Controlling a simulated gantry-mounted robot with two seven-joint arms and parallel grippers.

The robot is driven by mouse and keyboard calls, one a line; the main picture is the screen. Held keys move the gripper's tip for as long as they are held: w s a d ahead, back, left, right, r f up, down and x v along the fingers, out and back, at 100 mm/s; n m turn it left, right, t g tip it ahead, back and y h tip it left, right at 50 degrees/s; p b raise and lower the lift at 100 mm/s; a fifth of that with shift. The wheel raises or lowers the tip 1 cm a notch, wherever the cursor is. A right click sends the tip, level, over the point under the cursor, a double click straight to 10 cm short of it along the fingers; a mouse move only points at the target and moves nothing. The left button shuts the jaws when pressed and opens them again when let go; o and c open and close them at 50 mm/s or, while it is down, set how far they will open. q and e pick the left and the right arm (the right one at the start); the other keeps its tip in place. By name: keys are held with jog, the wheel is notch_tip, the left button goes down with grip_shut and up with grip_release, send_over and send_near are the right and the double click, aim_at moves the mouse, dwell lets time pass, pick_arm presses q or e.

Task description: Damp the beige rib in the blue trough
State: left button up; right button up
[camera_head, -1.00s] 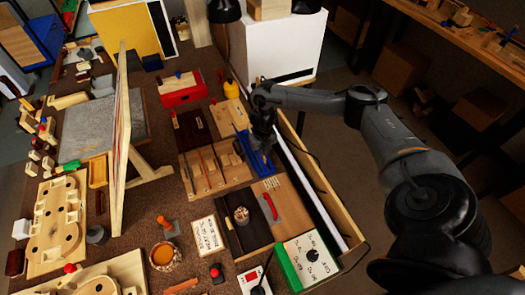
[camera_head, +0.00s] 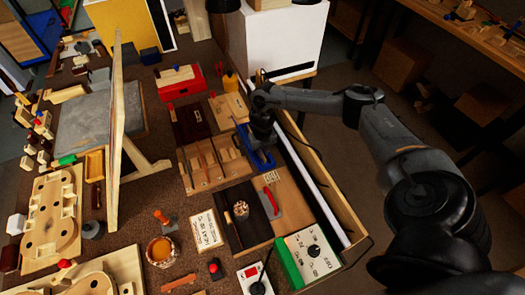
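The blue trough (camera_head: 262,161) lies at the right side of the bench, beside a wooden board. My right gripper (camera_head: 262,141) points down over the far part of the trough. Its fingertips are too dark and small to show whether they are open or hold anything. Several thin strips (camera_head: 206,165) lie across the wooden board (camera_head: 225,170) just left of the trough. I cannot tell which of them, if any, is the beige rib. Any rib inside the trough or under the gripper is hidden. My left gripper is not in view.
Nearer are a dark board with a round cup (camera_head: 240,210), a red-handled tool (camera_head: 270,201) and a dial box (camera_head: 309,256). A tall wooden panel (camera_head: 117,140) stands to the left.

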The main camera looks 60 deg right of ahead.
jog(key=shift+o, duration=1.3)
notch_tip(320, 180, up, 11)
jog(key=p, duration=0.3)
